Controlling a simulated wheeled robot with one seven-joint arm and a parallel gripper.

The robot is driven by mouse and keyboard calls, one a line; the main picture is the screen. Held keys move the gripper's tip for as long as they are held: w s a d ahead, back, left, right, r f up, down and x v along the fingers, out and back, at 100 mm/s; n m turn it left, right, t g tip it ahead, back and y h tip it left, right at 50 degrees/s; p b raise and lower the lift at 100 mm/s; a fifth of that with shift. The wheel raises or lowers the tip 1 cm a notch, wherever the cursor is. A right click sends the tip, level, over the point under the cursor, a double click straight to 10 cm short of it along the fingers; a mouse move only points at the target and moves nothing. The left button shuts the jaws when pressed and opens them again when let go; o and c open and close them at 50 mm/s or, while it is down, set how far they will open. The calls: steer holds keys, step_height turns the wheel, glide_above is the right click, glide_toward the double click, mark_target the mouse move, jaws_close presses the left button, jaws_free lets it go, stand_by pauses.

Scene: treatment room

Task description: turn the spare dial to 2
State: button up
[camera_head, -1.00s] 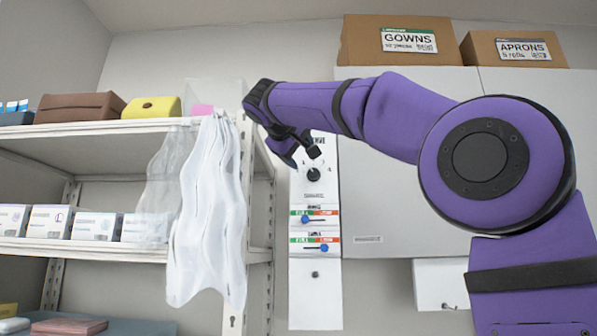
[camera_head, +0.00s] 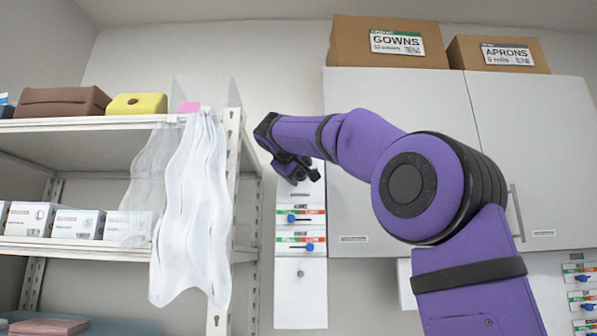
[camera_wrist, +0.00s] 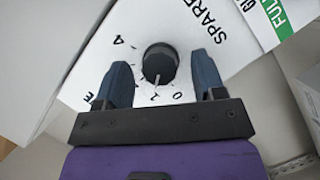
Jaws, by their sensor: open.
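The spare dial (camera_wrist: 160,63) is a round black knob on a white panel marked SPARE, seen in the wrist view. Its white line points down, roughly at the 1. The 0, 1 and 4 are readable; the left finger seems to cover the marks between 1 and 4. My gripper (camera_wrist: 160,66) is open, one blue finger on each side of the dial, with visible gaps. In the head view my gripper (camera_head: 306,172) is in front of the upper part of the wall panel (camera_head: 300,300) and hides the dial.
Two blue sliders (camera_head: 291,218) with green and red labels sit below on the panel. A shelf (camera_head: 100,125) with draped clear plastic (camera_head: 190,200) stands close on the left. White cabinets (camera_head: 400,100) are on the right, with cartons (camera_head: 375,43) on top.

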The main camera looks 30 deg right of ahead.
steer(key=c, duration=0.9)
steer(key=shift+s+d+m+t+y, duration=0.1)
steer(key=shift+m+t+y, duration=0.1)
steer(key=shift+m+y, duration=0.75)
steer(key=shift+m+t+y, duration=0.2)
steer(key=shift+m+y, duration=0.25)
steer(key=shift+m, duration=1)
steer(key=o, duration=0.9)
steer(key=shift+r, duration=0.1)
